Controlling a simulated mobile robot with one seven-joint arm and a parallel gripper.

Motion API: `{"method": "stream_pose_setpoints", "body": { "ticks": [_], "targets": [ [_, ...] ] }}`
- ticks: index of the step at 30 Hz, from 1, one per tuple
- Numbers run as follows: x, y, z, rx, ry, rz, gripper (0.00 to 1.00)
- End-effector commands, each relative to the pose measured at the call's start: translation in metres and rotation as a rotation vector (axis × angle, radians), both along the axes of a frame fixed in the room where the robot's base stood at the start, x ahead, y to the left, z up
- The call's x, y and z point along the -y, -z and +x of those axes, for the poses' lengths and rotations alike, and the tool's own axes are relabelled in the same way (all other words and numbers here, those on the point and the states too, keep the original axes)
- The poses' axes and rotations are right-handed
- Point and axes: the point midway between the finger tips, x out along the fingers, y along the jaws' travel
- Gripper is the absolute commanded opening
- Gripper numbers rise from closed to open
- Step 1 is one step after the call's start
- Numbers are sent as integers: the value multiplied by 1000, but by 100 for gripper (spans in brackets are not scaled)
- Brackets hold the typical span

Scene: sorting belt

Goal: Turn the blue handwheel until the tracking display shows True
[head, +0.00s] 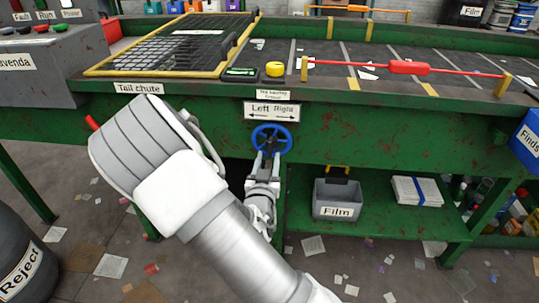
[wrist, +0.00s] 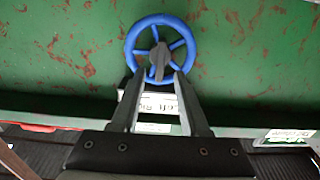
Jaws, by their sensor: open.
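The blue handwheel (head: 271,127) stands on the green front panel of the belt frame, under a "Left Right" sign (head: 271,111) with arrows. In the wrist view the handwheel (wrist: 150,22) shows its full rim, spokes and grey hub. My gripper (head: 267,153) is open, with its fingers pointing at the wheel. In the wrist view the fingertips (wrist: 160,76) lie either side of the hub's lower part, over the lower rim; contact cannot be told. A small dark display (head: 240,74) with green text sits on the frame's top edge; its text is too small to read.
A yellow button (head: 274,69) sits beside the display. A red bar (head: 405,67) spans the dark belt (head: 335,55). The lower shelf (head: 375,212) holds a grey "Film" bin (head: 337,199) and papers. A blue "Finds" box (head: 527,137) hangs at right. A "Reject" barrel (head: 25,265) stands left.

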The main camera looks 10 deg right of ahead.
Motion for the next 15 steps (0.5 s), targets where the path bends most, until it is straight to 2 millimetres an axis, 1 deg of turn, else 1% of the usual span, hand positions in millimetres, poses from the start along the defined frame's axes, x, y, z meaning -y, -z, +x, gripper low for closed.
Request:
{"method": "stream_pose_setpoints", "body": {
  "ticks": [1, 3, 6, 9, 15],
  "targets": [
    [3, 1, 9, 2, 1, -1, 45],
    [6, 1, 19, 2, 1, -1, 45],
    [9, 1, 28, 1, 1, -1, 45],
    [11, 1, 34, -1, 0, -2, 45],
    [12, 0, 36, -2, 0, -2, 45]
  ]
}}
